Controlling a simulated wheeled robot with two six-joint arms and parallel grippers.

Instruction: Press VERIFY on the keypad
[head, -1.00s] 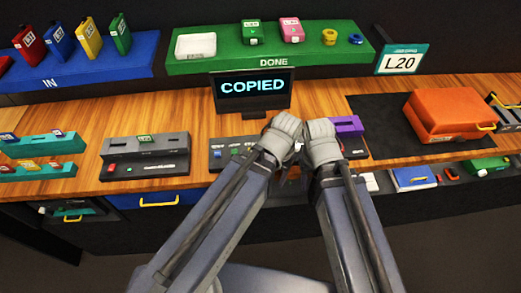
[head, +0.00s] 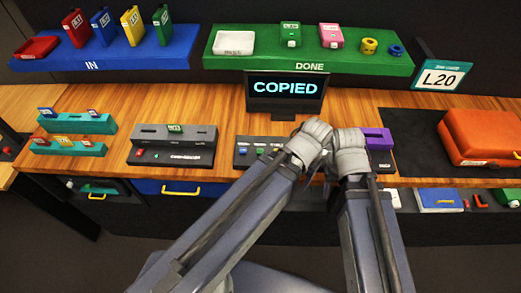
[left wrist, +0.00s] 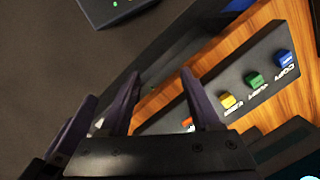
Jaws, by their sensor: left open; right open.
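The keypad (head: 244,152) is a dark strip with coloured keys below the screen (head: 286,91), which reads COPIED. In the left wrist view, a blue key (left wrist: 286,59), a green key (left wrist: 255,80), a yellow key (left wrist: 229,100) and a red one by a finger stand in a row. The green key's upside-down label seems to read VERIFY. My left gripper (left wrist: 161,72) is open and empty, with one finger near the red key. My right gripper (head: 350,150) is open beside the left one over the keypad; the wrists hide its fingers and several keys.
A purple block (head: 378,138) stands right of my grippers. A grey slotted device (head: 160,135) is to the left and an orange case (head: 485,135) to the right. Behind are the blue IN shelf (head: 130,62), the green DONE shelf (head: 310,64) and the L.20 sign (head: 442,77).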

